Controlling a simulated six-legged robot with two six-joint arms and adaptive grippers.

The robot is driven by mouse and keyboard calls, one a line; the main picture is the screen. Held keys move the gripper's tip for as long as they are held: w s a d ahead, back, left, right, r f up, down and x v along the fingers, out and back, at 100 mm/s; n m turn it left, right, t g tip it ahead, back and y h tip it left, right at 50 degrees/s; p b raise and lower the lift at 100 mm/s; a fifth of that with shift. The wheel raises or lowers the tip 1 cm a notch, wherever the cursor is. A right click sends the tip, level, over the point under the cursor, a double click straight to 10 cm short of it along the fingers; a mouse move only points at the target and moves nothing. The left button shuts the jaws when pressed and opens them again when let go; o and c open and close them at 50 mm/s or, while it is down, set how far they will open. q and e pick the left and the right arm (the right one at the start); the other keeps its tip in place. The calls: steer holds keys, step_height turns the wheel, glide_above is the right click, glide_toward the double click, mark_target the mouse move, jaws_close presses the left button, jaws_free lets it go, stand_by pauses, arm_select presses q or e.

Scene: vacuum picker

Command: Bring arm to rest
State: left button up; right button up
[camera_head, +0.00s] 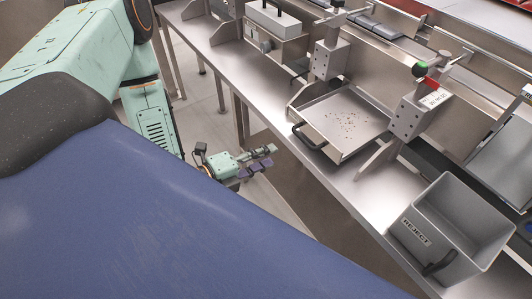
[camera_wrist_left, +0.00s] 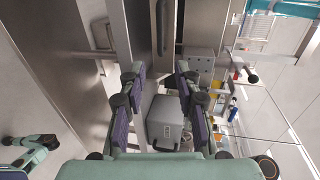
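My left arm (camera_head: 85,45) comes in from the left in the head view and bends down beside the steel bench. My left gripper (camera_head: 268,158) hangs over the floor in front of the bench, below the bench top and apart from it. In the left wrist view the two dark-padded fingers of the left gripper (camera_wrist_left: 162,72) stand apart with nothing between them, so it is open and empty. A grey box (camera_wrist_left: 168,122) shows beyond the fingers. My right gripper is not seen in the head view.
The steel bench (camera_head: 235,72) runs diagonally across the head view. On it are a shallow tray (camera_head: 365,112) with small bits, a grey REJECT bin (camera_head: 437,205) at the front right, and a lidded metal box (camera_head: 272,22). The floor (camera_head: 203,105) before the bench is partly free.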

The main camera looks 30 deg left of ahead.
arm_select(q)
steer(key=s+f+n+g+y, duration=0.2)
steer(key=s+f+n+g, duration=0.45)
steer(key=f+n, duration=0.6)
steer(key=s+d+n+g+y, duration=0.2)
steer(key=s+n+g, duration=0.6)
steer(key=s, duration=0.7)
steer(key=shift+d+r+n+y, duration=0.25)
steer(key=shift+n+y, duration=0.65)
steer(key=shift+n, duration=0.35)
steer(key=shift+s, duration=0.1)
steer(key=shift+s+a, duration=0.1)
